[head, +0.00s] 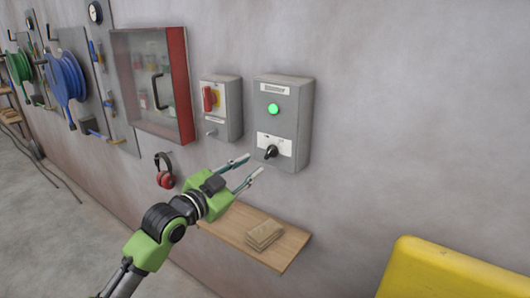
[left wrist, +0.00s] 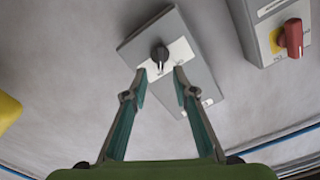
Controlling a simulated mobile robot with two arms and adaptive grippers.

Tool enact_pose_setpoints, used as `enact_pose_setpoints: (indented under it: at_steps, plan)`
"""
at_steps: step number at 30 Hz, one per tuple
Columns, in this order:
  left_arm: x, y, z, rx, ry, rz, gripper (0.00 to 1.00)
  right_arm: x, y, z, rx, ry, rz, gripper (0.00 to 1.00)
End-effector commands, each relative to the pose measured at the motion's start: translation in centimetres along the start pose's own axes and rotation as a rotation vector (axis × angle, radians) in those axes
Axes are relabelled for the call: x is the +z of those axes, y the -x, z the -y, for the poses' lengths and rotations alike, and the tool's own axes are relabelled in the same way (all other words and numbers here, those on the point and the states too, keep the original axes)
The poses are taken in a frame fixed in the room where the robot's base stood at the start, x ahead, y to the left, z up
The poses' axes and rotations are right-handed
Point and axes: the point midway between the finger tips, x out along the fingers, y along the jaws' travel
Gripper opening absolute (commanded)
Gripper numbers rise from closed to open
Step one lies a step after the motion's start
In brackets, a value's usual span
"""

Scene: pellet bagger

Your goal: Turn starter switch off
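The starter box (head: 289,120) is a grey box on the wall, with a lit green lamp (head: 273,108) and a black rotary switch (head: 271,152) on a white plate below it. The knob looks slanted in the head view. My left gripper (head: 250,166) is open and empty, just below and left of the knob, fingers pointing toward the box. In the left wrist view the black knob (left wrist: 160,54) shows beyond the gap between the two spread fingertips (left wrist: 160,75); no contact is visible. My right gripper is not in view.
A smaller grey box with a red handle (head: 210,98) is left of the starter box. A wooden shelf (head: 233,233) holding a tan stack (head: 263,235) is below. Red ear muffs (head: 165,172) hang at left. A yellow object (head: 450,272) stands at lower right.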

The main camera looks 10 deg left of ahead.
Motion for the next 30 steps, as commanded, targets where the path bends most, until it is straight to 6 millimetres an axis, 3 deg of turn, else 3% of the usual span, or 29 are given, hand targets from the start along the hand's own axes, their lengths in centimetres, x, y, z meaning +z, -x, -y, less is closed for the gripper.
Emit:
enact_pose_setpoints:
  at_steps: [6, 12, 26, 29, 30]
  plan:
    - [-0.2, -4.4, 0.2, 0.0, 0.004, 0.001, 0.26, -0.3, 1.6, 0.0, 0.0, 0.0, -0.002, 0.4]
    - [-0.1, -6.9, 0.1, 0.0, 0.003, 0.0, 0.26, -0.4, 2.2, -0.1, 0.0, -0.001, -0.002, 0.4]
    - [0.1, -7.9, 0.0, 0.0, 0.0, 0.001, 0.26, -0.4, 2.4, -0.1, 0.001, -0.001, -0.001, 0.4]
    - [0.1, -7.9, 0.0, 0.0, 0.001, 0.001, 0.02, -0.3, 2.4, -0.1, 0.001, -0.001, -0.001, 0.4]
    - [0.1, -7.9, 0.0, 0.0, 0.001, 0.001, 0.0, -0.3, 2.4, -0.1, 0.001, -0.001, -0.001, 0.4]
